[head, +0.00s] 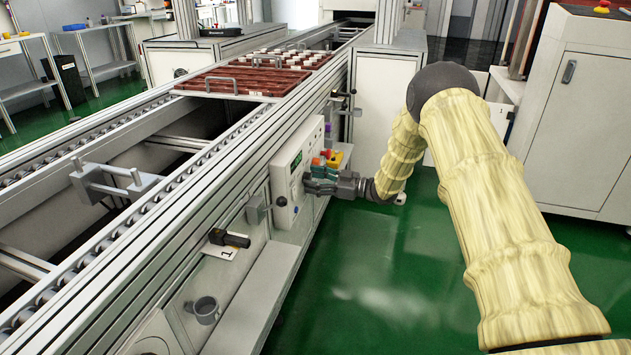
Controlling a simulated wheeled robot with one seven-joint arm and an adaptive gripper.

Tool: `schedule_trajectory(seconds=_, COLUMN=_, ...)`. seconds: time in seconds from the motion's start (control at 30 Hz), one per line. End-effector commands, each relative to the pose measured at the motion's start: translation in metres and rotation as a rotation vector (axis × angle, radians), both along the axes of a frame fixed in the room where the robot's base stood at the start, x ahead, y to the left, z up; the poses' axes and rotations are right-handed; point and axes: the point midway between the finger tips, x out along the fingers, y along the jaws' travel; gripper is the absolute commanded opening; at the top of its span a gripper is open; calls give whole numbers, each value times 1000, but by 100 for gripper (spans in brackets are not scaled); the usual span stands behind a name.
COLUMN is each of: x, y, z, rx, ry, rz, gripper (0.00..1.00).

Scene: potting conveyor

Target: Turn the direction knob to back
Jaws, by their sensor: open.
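A pale control box (285,166) is mounted on the side of the conveyor frame, with a small green display (297,168) on its face. My gripper (308,181) reaches in from the right, and its fingertips are right at the face of this box. The fingers look apart, with nothing seen held between them. A small dark knob (282,201) shows low on the box, left of the fingertips. I cannot tell whether this is the direction knob or which way it points. Any knob behind the fingers is hidden.
Red, orange and yellow parts (326,159) sit just above my gripper. A grey bracket (257,208) sticks out left of the box. Red trays (232,83) lie on the conveyor (190,150). A white cabinet (570,110) stands right. Green floor (400,270) is open below.

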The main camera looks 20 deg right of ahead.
Motion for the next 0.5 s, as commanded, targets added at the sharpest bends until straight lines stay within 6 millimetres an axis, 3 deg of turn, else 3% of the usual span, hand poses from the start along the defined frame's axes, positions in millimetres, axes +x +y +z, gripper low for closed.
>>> schedule_trajectory(seconds=0.1, x=0, y=0, z=0, rx=0, ry=0, rz=0, gripper=53)
schedule_trajectory(seconds=0.33, x=0, y=-1, z=0, rx=0, ry=0, rz=-1, gripper=11)
schedule_trajectory(seconds=0.5, x=0, y=-1, z=0, rx=-1, ry=-2, rz=0, gripper=8)
